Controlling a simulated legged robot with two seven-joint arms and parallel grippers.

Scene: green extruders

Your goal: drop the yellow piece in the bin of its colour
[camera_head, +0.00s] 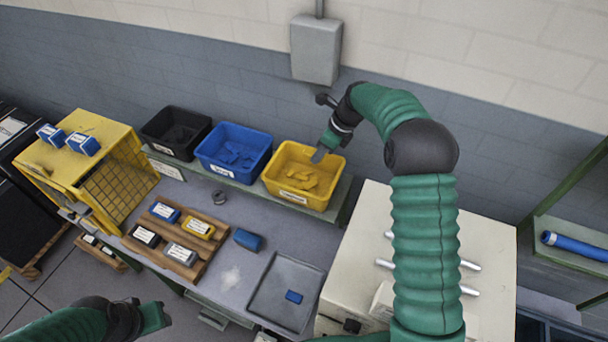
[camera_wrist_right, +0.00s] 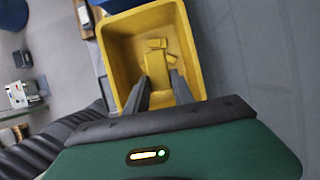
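The yellow bin (camera_head: 333,205) stands at the right end of the row of bins, with several yellow pieces inside. My right gripper (camera_head: 319,156) is over the bin's back right part, fingers pointing down into it.
A blue bin (camera_head: 228,173) with blue pieces and a black bin (camera_head: 160,146) stand left of the yellow bin. A wooden board (camera_head: 186,244) with labelled blocks, a blue piece (camera_head: 248,239) and a grey tray (camera_head: 262,307) are on the table. A grey wall box (camera_head: 316,48) hangs behind.

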